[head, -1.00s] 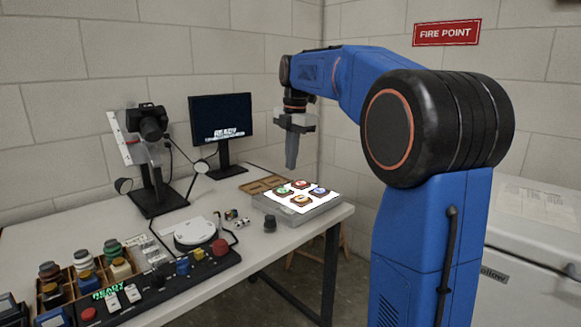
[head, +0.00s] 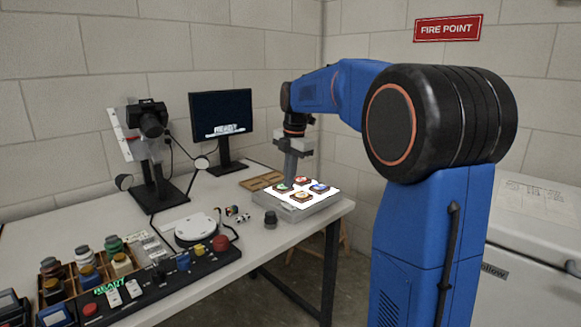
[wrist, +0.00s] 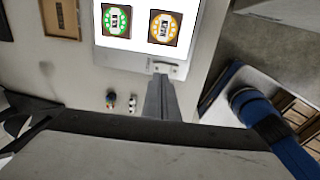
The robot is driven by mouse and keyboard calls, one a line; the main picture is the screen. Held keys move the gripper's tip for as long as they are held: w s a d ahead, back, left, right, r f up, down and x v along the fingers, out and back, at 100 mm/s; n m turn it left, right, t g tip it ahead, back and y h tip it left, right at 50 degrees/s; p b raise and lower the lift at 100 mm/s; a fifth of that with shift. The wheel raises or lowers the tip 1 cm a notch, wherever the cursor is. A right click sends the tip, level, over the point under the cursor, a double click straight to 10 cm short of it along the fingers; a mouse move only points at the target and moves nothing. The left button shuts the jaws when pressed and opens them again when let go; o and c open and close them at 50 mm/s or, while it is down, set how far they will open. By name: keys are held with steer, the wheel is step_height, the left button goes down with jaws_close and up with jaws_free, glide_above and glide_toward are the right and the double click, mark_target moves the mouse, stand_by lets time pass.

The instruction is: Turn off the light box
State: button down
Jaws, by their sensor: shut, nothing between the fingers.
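The light box (head: 300,214) stands near the right end of the table, its top glowing white with several coloured round pieces on it. In the wrist view the lit box (wrist: 138,22) fills the top, showing a green and an orange piece. A small pale fitting, perhaps a switch (wrist: 172,69), sits on its near side wall.
A black knob-like object (head: 270,220) stands left of the box. Small items (head: 238,215), a white round plate (head: 194,231) and a control panel (head: 170,278) lie further left. A wooden tray (head: 262,181) lies behind the box. A monitor (head: 221,116) and camera stand are at the back.

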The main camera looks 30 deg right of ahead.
mark_target(287, 204)
steer(key=shift+w+a+f, duration=0.1)
steer(key=shift+w+f, duration=0.1)
steer(key=shift+f, duration=1.25)
steer(key=shift+w+f, duration=0.2)
steer(key=shift+f, duration=1.2)
steer(key=shift+w+f+g, duration=0.15)
steer(key=shift+f+g, duration=0.05)
steer(key=shift+g, duration=0.1)
